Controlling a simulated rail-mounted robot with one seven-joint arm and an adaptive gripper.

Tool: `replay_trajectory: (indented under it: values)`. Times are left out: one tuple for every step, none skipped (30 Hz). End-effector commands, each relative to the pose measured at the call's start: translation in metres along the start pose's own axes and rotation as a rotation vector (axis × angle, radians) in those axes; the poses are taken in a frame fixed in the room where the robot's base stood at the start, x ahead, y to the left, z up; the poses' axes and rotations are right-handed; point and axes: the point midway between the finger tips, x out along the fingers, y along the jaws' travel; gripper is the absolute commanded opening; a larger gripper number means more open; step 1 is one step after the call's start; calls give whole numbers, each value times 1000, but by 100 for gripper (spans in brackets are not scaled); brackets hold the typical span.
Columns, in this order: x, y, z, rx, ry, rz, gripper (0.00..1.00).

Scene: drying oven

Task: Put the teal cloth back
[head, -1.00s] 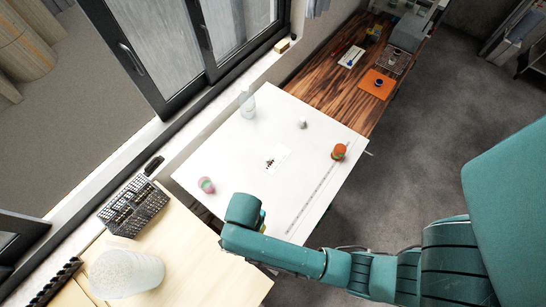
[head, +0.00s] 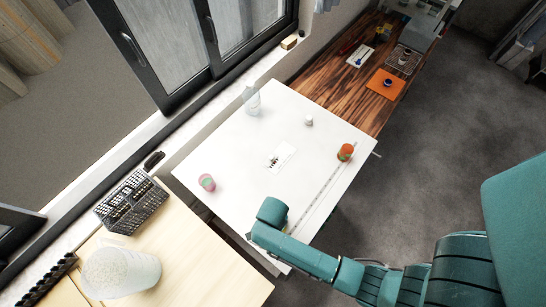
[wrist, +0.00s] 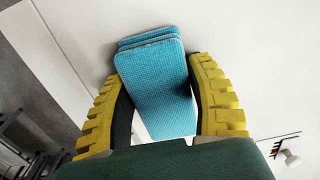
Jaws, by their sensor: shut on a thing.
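The teal cloth (wrist: 157,95) is folded in layers and sits between the two yellow fingers of my gripper (wrist: 158,68) in the wrist view. The fingers are shut on it from both sides. A white surface shows behind the cloth. In the head view my arm's end is above the front edge of the white table (head: 235,150), and the arm hides the cloth and most of the gripper there. I cannot tell whether the cloth touches the table.
The table holds a clear bottle (head: 252,101), a small white item (head: 309,120), an orange jar (head: 345,152), a pink-green cup (head: 207,182), a white card (head: 281,157) and a ruler strip (head: 322,198). A black mesh basket (head: 132,201) and a white cylinder (head: 120,272) stand at the left.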

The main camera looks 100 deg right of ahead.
Motion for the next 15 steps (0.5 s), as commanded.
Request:
replay_trajectory:
  values:
    - [0, 0, 0, 0, 0, 0, 27]
    - [0, 0, 0, 0, 0, 0, 27]
    - [0, 0, 0, 0, 0, 0, 27]
    - [1, 0, 0, 0, 0, 0, 27]
    - [2, 0, 0, 0, 0, 1, 27]
    - [3, 0, 0, 0, 0, 1, 27]
    - [3, 0, 0, 0, 0, 1, 58]
    - [3, 0, 0, 0, 0, 1, 64]
    - [3, 0, 0, 0, 0, 1, 72]
    - [3, 0, 0, 0, 0, 1, 77]
    - [3, 0, 0, 0, 0, 1, 82]
    - [3, 0, 0, 0, 0, 1, 82]
    - [3, 0, 0, 0, 0, 1, 82]
    - [3, 0, 0, 0, 0, 1, 82]
    - [3, 0, 0, 0, 0, 1, 82]
